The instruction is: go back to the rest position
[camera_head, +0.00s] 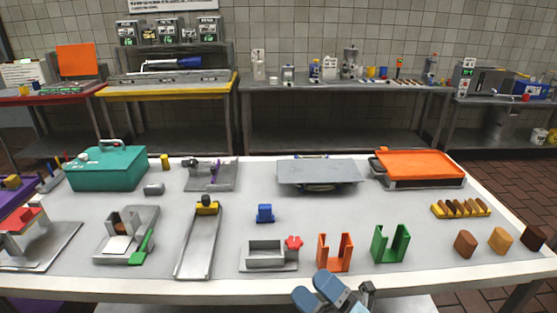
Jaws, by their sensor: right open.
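My right gripper (334,296) shows at the bottom middle of the head view, in front of the white table's near edge. Its blue-grey fingers are open, and I see nothing between them. My left gripper is not in view. An orange U-shaped holder (335,254) and a green U-shaped holder (391,245) stand on the white table (380,208) just beyond the right gripper, apart from it.
The table also holds a teal box (109,168), a flat grey plate (318,172), an orange-topped tray (420,166), a grey open box (266,254) and brown blocks (465,243). The table's middle has clear patches. Steel benches (345,100) stand along the back wall.

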